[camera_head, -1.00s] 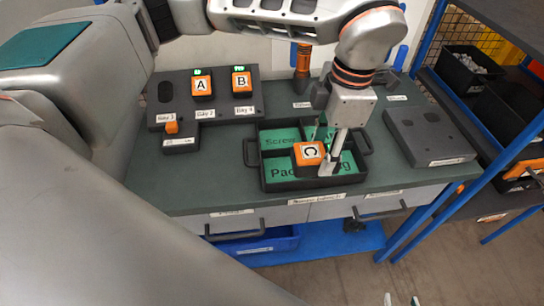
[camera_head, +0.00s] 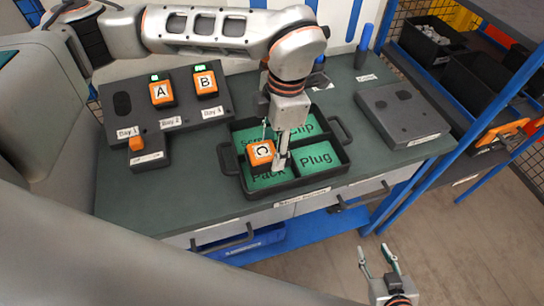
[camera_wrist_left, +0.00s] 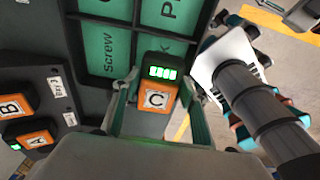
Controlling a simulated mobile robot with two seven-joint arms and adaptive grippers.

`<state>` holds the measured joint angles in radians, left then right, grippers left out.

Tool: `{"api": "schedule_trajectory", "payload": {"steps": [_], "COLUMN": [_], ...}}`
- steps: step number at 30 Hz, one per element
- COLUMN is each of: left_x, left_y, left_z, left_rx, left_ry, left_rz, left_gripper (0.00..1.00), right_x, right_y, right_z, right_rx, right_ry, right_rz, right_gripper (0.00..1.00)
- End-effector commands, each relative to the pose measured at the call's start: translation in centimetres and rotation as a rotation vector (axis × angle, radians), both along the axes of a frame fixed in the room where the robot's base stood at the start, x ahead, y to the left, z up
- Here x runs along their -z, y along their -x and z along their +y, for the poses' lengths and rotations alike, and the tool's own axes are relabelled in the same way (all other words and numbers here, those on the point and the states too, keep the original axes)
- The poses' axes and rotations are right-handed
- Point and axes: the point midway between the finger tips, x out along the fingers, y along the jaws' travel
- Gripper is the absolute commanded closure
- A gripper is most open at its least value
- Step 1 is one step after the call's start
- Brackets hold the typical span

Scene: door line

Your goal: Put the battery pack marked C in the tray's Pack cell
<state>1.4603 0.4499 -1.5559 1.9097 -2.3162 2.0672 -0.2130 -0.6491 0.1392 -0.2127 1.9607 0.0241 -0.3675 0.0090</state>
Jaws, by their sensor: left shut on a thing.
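The orange and black battery pack marked C (camera_head: 261,151) is held by my left gripper (camera_head: 273,148) at the left part of the black tray (camera_head: 296,194). It covers part of the green Pack cell (camera_head: 270,178); I cannot tell whether it touches the tray. In the left wrist view pack C (camera_wrist_left: 157,97) sits between the two fingers, with a green-lit strip at one end. My right gripper (camera_head: 378,260) is at the bottom right of the head view, beyond the bench's front edge, its fingers apart and empty.
Packs A (camera_head: 161,92) and B (camera_head: 207,83) stand in the dark bay block (camera_head: 123,105) at the back left. A grey block (camera_head: 402,115) lies right of the tray. Blue shelving with black bins (camera_head: 432,40) stands further right.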

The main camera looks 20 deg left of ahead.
Motion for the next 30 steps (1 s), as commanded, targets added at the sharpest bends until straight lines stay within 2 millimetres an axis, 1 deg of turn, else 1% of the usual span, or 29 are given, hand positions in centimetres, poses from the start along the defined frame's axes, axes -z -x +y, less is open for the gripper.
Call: {"api": "schedule_trajectory", "payload": {"steps": [5,12,20,24,25,30], "left_x": [1.0,3.9,4.2,4.5,4.5,4.4], "left_y": [0.0,0.0,-0.1,-0.1,0.0,0.0], "left_z": [0.0,0.0,0.0,0.0,0.0,0.0], "left_rx": [-0.001,-0.001,0.0,0.0,0.0,0.0], "left_ry": [0.0,0.001,0.001,0.001,0.0,0.0], "left_rz": [0.001,0.0,-0.003,-0.002,-0.001,-0.001], "left_gripper": [0.96,0.96,0.96,0.96,0.5,0.5], "right_x": [-0.2,-0.6,-0.6,-0.3,-0.4,-0.4], "right_y": [0.0,0.0,0.0,-0.1,-0.1,-0.1], "right_z": [0.0,0.0,0.0,0.0,0.0,0.0], "right_rx": [0.0,0.0,0.0,0.001,0.001,0.001], "right_ry": [0.0,0.0,0.0,0.0,0.0,0.0], "right_rz": [0.0,0.0,-0.001,-0.002,-0.002,-0.002], "right_gripper": [0.6,0.6,0.6,0.6,0.6,0.6]}}
